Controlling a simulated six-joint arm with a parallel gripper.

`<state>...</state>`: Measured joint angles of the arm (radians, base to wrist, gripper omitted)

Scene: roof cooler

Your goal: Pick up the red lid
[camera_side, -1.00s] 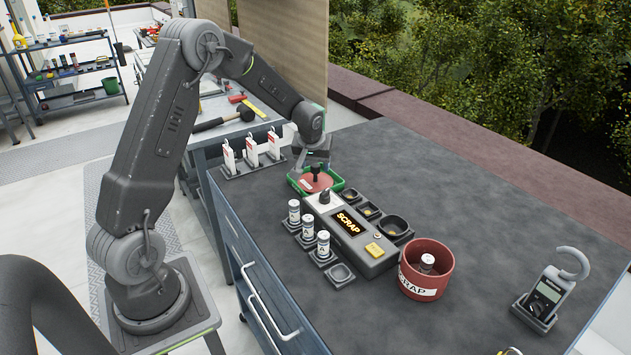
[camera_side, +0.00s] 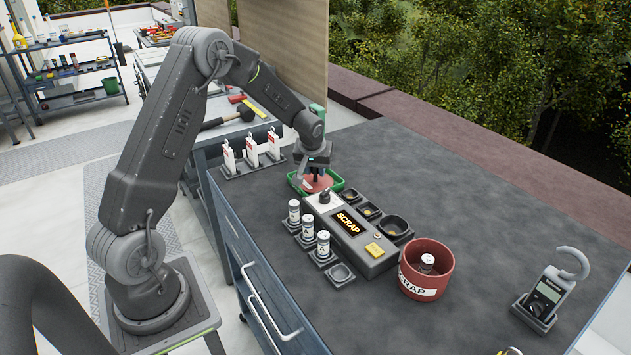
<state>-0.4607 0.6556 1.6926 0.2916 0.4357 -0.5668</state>
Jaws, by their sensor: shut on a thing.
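The red lid (camera_side: 326,183) is a flat disc with a dark upright knob. My gripper (camera_side: 315,172) is directly above the lid, pointing down, shut on the lid's knob. The fingers and the knob are small and dark, and the contact is partly hidden. The lid appears still down in the tray.
White cards (camera_side: 251,152) stand behind left. A red SCRAP bin (camera_side: 410,268) and a meter (camera_side: 543,298) are nearer right.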

